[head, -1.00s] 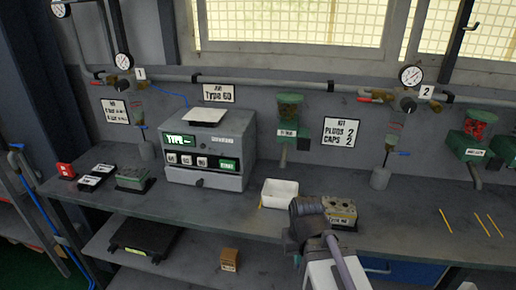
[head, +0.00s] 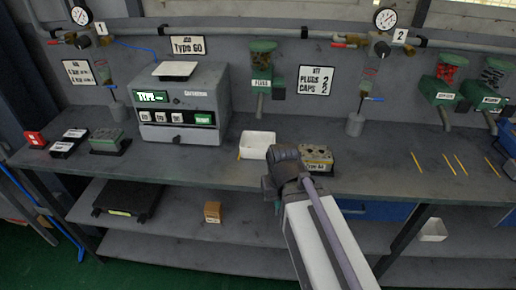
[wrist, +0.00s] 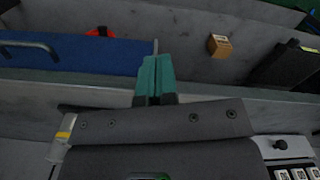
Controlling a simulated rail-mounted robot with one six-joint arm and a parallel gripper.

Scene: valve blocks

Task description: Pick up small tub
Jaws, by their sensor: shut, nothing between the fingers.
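A small white open tub (head: 257,147) stands on the bench top, just left of a valve block (head: 316,158), in the head view. Another white tub (head: 433,231) sits on the lower shelf at the right. My arm's wrist is in front of the bench edge, close to the bench tub and the block; it hides the fingers in the head view. In the wrist view my gripper (wrist: 152,78) has teal fingers, closed together and empty.
A grey machine (head: 182,110) stands at the bench's left half. A blue drawer (head: 370,210) is under the bench; it also shows in the wrist view (wrist: 80,57). A brown box (head: 213,212) and a black tray (head: 127,198) lie on the shelf. Yellow sticks lie on the right bench top.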

